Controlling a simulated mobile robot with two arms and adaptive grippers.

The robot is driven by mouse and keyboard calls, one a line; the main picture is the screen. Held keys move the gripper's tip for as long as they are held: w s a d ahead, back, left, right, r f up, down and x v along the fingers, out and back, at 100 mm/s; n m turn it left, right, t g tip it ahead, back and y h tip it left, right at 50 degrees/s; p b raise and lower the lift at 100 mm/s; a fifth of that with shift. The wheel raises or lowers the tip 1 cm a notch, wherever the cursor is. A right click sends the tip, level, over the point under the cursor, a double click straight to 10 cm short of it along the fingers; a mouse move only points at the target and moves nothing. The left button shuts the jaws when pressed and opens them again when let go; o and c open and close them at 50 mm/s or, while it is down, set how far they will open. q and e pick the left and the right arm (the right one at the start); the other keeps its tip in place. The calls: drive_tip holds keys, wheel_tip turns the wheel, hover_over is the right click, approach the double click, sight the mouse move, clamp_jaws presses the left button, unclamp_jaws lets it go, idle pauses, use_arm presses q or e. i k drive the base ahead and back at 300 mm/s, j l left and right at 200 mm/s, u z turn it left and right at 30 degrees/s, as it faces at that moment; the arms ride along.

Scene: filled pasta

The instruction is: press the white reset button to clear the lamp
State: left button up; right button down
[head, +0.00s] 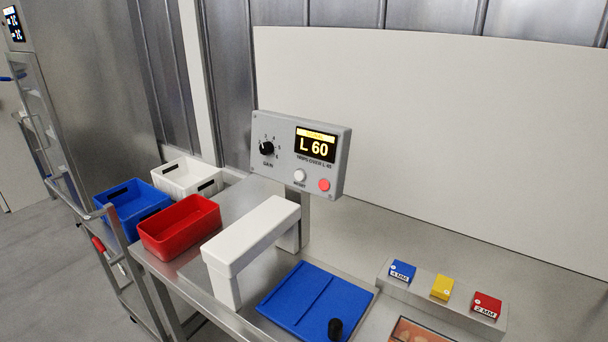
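The white reset button (300,175) is a small round button low on the front of a grey control box (337,160) in the head view. A red round button (324,185) sits just right of it. The display (315,145) above reads "L 60", with a lit yellow strip along its top. Small print under the display is hard to read. A black gain knob (267,148) is at the left of the box. Nothing touches the white button. Neither of my grippers shows in the head view.
A white arch (250,236) stands on the steel bench below the box. Red (180,226), blue (133,207) and white (187,178) bins sit at left. A blue board (310,295) and a block with coloured tags (442,300) lie in front. The space before the box is clear.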

sight(299, 175)
drive_tip(key=i+j+z, duration=0.25)
drive_tip(key=j, duration=0.15)
drive_tip(key=j+z, duration=0.25)
drive_tip(key=j, duration=0.15)
drive_tip(key=i+j+z, duration=0.1)
drive_tip(key=j+z, duration=0.2)
drive_tip(key=j, duration=0.2)
